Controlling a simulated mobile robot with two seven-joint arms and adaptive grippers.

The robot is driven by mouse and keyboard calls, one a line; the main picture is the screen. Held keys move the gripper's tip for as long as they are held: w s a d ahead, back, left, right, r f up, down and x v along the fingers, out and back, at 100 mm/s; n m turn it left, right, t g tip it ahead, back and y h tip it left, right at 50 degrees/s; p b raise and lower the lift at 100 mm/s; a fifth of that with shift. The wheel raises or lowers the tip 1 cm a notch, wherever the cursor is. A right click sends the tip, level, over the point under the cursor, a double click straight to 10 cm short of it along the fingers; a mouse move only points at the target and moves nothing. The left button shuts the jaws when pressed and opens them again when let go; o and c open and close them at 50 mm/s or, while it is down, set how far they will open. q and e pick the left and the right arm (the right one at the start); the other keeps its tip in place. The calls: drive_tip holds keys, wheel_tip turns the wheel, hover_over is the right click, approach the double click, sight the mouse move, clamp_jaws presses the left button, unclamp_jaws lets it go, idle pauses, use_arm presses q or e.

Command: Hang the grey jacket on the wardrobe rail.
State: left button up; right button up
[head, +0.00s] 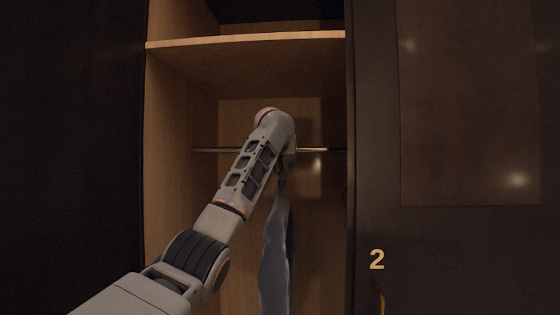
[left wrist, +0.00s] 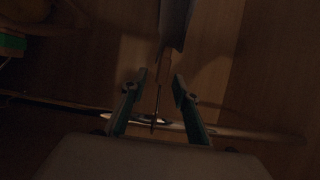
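The grey jacket (head: 275,255) hangs upright inside the open wardrobe, below the metal rail (head: 316,150). In the left wrist view the jacket (left wrist: 173,24) is at the top, and its thin hanger hook (left wrist: 157,100) runs down to the rail (left wrist: 235,132). The hook meets the rail and appears to be over it, though the dim light hides the exact contact. My left gripper (left wrist: 161,78) is at the rail with its fingers apart on either side of the hook, with gaps on both sides. In the head view my wrist mostly hides this gripper. My right gripper is not in view.
A wooden shelf (head: 245,42) spans the wardrobe above the rail. A dark door marked 2 (head: 420,250) stands to the right, and a dark panel (head: 70,150) is on the left. The rail is bare on both sides of my wrist.

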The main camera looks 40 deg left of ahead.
use_arm(q)
drive_tip(key=v, duration=1.1)
drive_tip(key=shift+s, duration=0.15)
drive_tip(key=shift+d+r, duration=0.1)
drive_tip(key=shift+r, duration=0.05)
